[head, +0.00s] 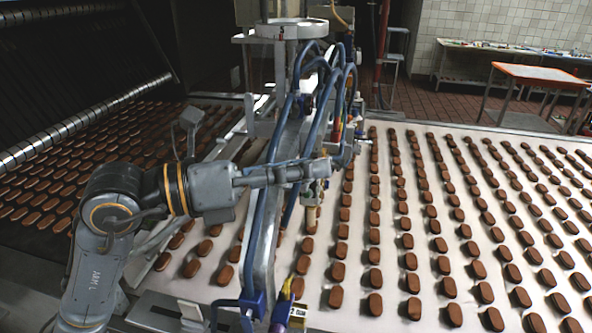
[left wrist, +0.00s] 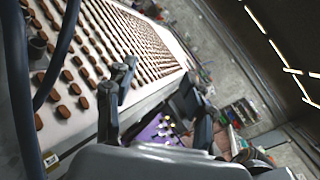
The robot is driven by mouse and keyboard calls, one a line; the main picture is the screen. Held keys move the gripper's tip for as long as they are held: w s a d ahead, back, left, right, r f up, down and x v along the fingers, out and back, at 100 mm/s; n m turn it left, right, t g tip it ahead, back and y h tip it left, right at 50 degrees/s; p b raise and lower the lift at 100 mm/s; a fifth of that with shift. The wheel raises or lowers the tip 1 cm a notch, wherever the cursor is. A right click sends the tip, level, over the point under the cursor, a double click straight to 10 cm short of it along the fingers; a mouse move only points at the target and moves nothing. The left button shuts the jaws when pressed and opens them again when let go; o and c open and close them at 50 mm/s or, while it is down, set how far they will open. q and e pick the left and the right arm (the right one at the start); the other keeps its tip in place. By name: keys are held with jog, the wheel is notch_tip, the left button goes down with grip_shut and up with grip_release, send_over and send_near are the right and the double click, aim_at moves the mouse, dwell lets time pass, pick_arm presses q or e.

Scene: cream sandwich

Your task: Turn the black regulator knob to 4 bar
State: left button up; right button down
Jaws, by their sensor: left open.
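My left arm reaches in from the left in the head view. Its gripper (head: 322,168) is at the blue-hosed depositing machine (head: 262,240), above the conveyor, and is small and partly lost among the machine parts there. In the left wrist view the two dark fingers of the left gripper (left wrist: 157,82) stand apart with nothing between them. I cannot make out the black regulator knob or a pressure scale in either view. A small dark cylinder (left wrist: 38,47) shows by the hoses at the left of the wrist view; I cannot tell what it is. My right gripper is not in view.
Rows of brown biscuits lie on the pale conveyor (head: 330,318). Blue hoses (head: 318,110) loop close around the gripper. An orange-topped table (head: 540,75) and a cluttered bench (head: 520,47) stand at the back right. Brick-coloured floor (head: 430,98) is open behind the belt.

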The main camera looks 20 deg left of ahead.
pick_arm(q)
jog(key=shift+s+d+r+h, duration=0.45)
jog(key=shift+s+d+h, duration=0.15)
jog(key=shift+h, duration=0.2)
